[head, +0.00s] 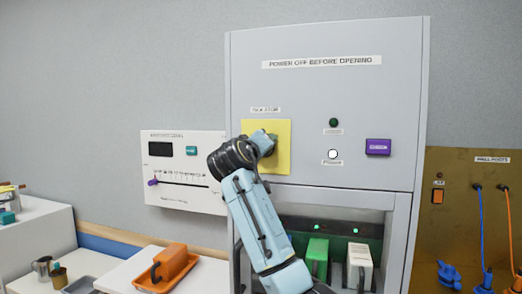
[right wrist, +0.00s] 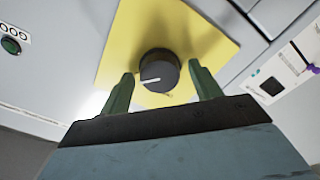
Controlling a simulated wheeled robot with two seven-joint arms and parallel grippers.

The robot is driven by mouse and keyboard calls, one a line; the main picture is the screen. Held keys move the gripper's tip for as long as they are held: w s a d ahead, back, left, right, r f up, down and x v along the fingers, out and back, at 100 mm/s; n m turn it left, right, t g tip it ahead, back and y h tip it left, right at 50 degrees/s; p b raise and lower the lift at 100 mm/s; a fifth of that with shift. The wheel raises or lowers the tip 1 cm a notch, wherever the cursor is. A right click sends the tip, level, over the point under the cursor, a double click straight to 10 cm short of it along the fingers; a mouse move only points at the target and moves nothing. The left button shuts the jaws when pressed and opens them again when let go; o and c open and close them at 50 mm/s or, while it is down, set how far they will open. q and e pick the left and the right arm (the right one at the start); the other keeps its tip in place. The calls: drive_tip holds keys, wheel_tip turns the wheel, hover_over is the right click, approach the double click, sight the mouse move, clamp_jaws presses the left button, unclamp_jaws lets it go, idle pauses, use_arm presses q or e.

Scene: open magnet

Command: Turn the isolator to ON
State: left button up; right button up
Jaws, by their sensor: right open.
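The isolator is a round dark knob (right wrist: 160,70) with a white pointer line, on a yellow square plate (head: 283,160) under a small label on the grey cabinet (head: 320,95). In the right wrist view the pointer line lies towards the left of the picture. The yellow plate (right wrist: 205,40) looks rotated there. My right gripper (head: 268,142) is in front of the plate and hides the knob in the head view. Its green fingers are open, one on each side of the knob; I cannot tell whether they touch it. My left gripper is not in view.
On the cabinet are a green lamp (head: 333,122), a white lamp (head: 333,154) and a purple handle (head: 378,147). A white slider panel (head: 185,195) is at left. An open bay below holds a green module (head: 316,255) and a white one (head: 359,262). An orange holder (head: 172,262) is on the bench.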

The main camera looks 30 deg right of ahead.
drive_tip(key=b+v, duration=0.3)
drive_tip(key=v, duration=1)
drive_tip(key=shift+a, duration=0.15)
